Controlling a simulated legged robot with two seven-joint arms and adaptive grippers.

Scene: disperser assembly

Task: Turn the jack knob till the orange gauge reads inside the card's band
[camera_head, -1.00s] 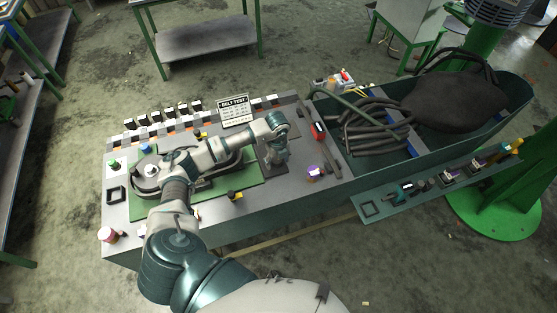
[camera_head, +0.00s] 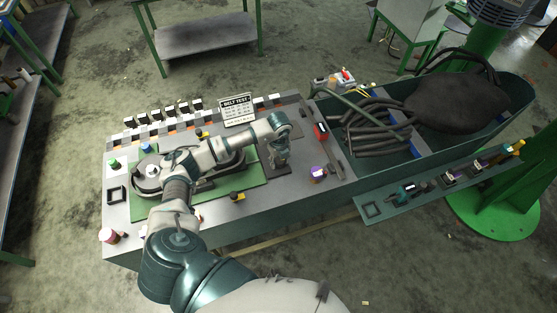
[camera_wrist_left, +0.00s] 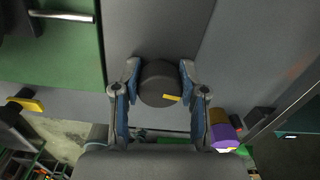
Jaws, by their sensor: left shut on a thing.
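In the left wrist view my left gripper (camera_wrist_left: 159,92) has its two blue-padded fingers on either side of a round dark knob (camera_wrist_left: 156,76), shut on it. The knob has a yellow mark pointing to the right. In the head view the left gripper (camera_head: 281,158) is low over the right part of the bench plate, and the knob is hidden there. The card (camera_head: 237,110), headed "BELT TEST", stands at the back of the bench; its smaller print is too small to read. I cannot make out the orange gauge's reading. My right gripper is not in view.
A green board (camera_head: 252,181) with a dark belt lies under my left arm. A purple and orange piece (camera_head: 318,172) is right of the gripper, and a yellow and black one (camera_head: 237,196) is at the front. A bin (camera_head: 420,150) with hoses is at right.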

